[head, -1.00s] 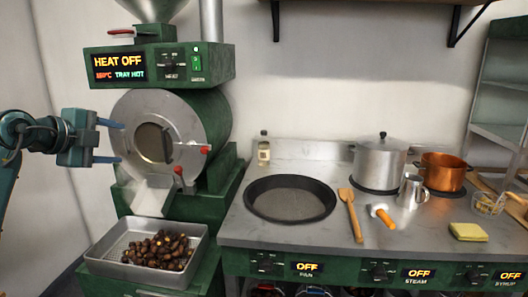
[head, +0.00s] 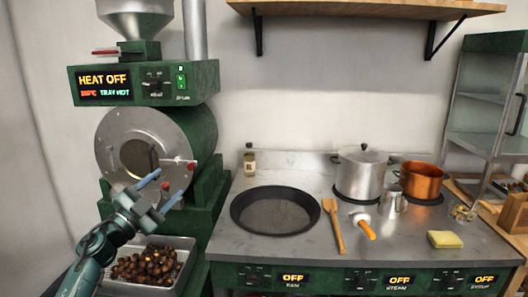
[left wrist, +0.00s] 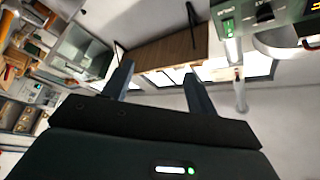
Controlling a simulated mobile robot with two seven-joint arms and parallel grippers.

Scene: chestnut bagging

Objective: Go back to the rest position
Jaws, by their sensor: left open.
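My left gripper (head: 159,190) is open with nothing between its fingers. In the head view it is in front of the roaster drum's (head: 122,128) lower right side, above the metal tray (head: 188,258). The tray holds a heap of roasted chestnuts (head: 146,266), and my left arm hides part of it. In the left wrist view, the two fingers (left wrist: 158,85) stand apart, with shelves and wall beyond. My right gripper is not in view.
The roaster panel (head: 105,86) reads "HEAT OFF" and "TRAY HOT". On the counter are a black pan (head: 275,210), wooden spatula (head: 334,225), orange-handled tool (head: 364,227), steel pot (head: 361,172), copper pot (head: 420,178), pitcher (head: 393,200) and yellow sponge (head: 444,239). A shelf (head: 365,14) hangs above.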

